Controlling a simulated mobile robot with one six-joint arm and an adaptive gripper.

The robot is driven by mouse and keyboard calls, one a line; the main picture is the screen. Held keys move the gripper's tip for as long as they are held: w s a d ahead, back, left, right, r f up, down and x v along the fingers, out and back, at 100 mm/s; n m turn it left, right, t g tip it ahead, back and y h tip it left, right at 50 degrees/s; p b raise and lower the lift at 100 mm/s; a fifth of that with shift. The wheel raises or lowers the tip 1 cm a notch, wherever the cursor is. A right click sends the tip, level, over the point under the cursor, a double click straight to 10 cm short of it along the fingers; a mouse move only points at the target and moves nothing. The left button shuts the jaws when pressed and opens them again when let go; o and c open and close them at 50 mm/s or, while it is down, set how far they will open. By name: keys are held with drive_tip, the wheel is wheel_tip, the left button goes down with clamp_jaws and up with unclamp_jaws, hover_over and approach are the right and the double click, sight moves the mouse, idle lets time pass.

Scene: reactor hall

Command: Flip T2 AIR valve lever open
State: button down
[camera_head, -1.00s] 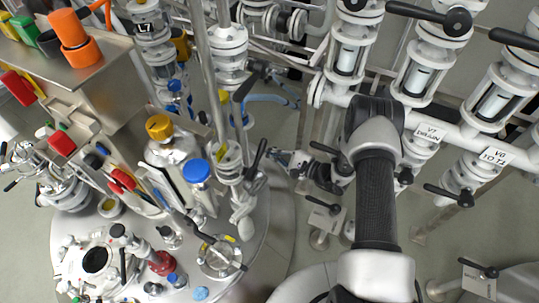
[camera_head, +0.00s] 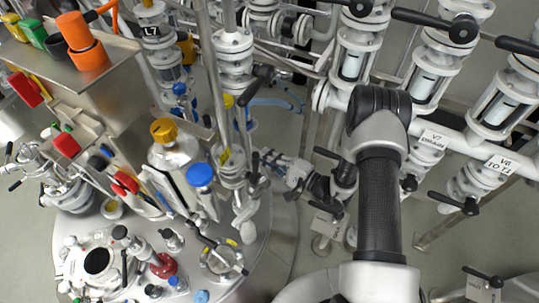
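My gripper (camera_head: 268,157) reaches left from the end of my arm toward the glass and steel vessel in the middle. It is small in view, and I cannot tell whether its fingers are open or shut. A short black lever (camera_head: 254,166) stands nearly upright on a white valve fitting just left of the fingertips. They appear to touch or nearly touch it. Another black lever (camera_head: 256,84) sits higher on the same pipework. No T2 AIR label is readable, so I cannot tell which lever bears that name.
Pipes with black levers and labels V7 (camera_head: 433,139) and V8 (camera_head: 503,164) fill the right. Blue hoses (camera_head: 275,102) run behind the gripper.

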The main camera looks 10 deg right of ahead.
drive_tip(key=shift+s+a+r, duration=0.2)
drive_tip(key=shift+s+a, duration=0.25)
idle(0.3)
drive_tip(key=v, duration=1.2)
drive_tip(key=shift+w+d, duration=0.2)
